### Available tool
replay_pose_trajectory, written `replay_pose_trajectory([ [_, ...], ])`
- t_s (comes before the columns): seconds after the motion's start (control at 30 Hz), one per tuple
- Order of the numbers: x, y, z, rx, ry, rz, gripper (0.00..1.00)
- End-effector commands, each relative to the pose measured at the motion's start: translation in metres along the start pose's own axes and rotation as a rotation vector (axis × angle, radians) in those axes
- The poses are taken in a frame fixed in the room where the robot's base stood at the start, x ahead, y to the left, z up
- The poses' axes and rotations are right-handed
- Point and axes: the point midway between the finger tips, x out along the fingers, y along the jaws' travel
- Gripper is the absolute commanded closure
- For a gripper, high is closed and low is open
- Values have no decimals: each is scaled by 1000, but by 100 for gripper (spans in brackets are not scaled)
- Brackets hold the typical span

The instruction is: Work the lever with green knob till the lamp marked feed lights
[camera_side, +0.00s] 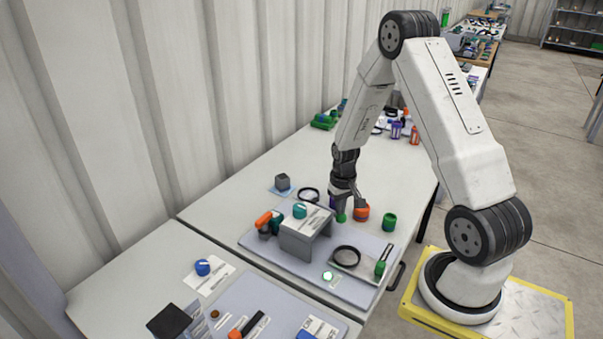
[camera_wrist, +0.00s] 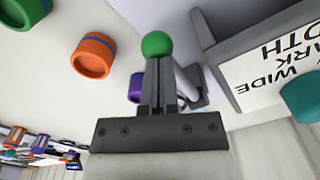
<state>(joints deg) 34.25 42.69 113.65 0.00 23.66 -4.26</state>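A lever with a round green knob (camera_wrist: 156,44) stands beside a grey bracket. In the wrist view its pale rod (camera_wrist: 186,84) runs behind my fingers; the knob also shows in the side view (camera_side: 341,218). My gripper (camera_wrist: 158,62) has its two fingers close together, with the knob just at their tips. The knob looks wider than the pair of fingers, so it does not appear to be between them. I cannot tell whether they touch. A small pale green round (camera_side: 328,276) looks bright on the board; I cannot read any feed marking.
The grey bracket (camera_side: 297,240) with a printed label and teal knob stands close to the lever. An orange cylinder (camera_wrist: 92,56), a green cylinder (camera_side: 389,222) and a purple piece (camera_wrist: 136,88) are nearby. The board (camera_side: 357,294) also carries a black ring (camera_side: 347,256) and a green handle (camera_side: 380,268).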

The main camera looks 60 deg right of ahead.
Motion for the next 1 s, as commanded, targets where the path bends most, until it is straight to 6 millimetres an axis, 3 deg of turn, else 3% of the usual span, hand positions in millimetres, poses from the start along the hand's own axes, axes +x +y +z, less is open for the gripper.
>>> replay_pose_trajectory([
  [1.0,-68,0,0,0,1,0,100],
])
